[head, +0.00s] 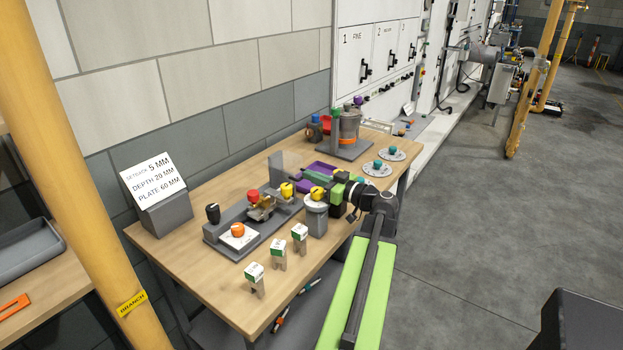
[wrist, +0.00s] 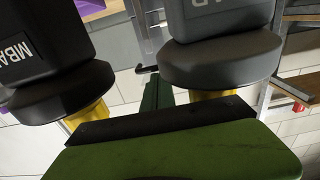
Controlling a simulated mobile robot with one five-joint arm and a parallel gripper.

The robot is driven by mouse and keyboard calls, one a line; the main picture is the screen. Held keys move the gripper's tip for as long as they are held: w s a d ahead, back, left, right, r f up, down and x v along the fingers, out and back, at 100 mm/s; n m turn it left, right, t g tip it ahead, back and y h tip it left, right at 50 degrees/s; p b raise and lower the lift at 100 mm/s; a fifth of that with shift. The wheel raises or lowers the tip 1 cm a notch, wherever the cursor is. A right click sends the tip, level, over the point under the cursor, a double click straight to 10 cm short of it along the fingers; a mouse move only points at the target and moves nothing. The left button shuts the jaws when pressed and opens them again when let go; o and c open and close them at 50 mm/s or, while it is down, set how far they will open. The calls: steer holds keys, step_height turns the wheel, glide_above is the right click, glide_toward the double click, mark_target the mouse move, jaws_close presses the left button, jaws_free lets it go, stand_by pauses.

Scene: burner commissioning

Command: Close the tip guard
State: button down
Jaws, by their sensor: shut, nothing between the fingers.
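I cannot tell for certain which part is the tip guard; a thin grey upright plate (head: 276,164) stands at the back of the grey fixture (head: 232,240) on the workbench. The fixture carries a black knob (head: 213,213), a red knob (head: 253,196) and an orange knob (head: 238,230). My gripper (head: 312,177) is shut and empty, reaching left over the bench behind a yellow-topped grey canister (head: 317,218). In the wrist view, the narrow dark green fingers (wrist: 157,92) point between two dark grey bodies, left (wrist: 42,50) and right (wrist: 222,60), with yellow parts.
Three small labelled blocks (head: 277,258) stand along the front of the bench (head: 185,285). A purple tray (head: 325,167) lies behind my gripper. Teal-knobbed discs (head: 377,169) and a grey pot (head: 350,122) stand farther back. A sign (head: 155,180) and a yellow pipe (head: 75,130) are at left.

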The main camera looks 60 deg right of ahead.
steer(key=shift+a+f, duration=0.1)
steer(key=shift+f, duration=0.05)
steer(key=s+a, duration=0.1)
steer(key=s, duration=1.6)
steer(key=shift+s, duration=0.2)
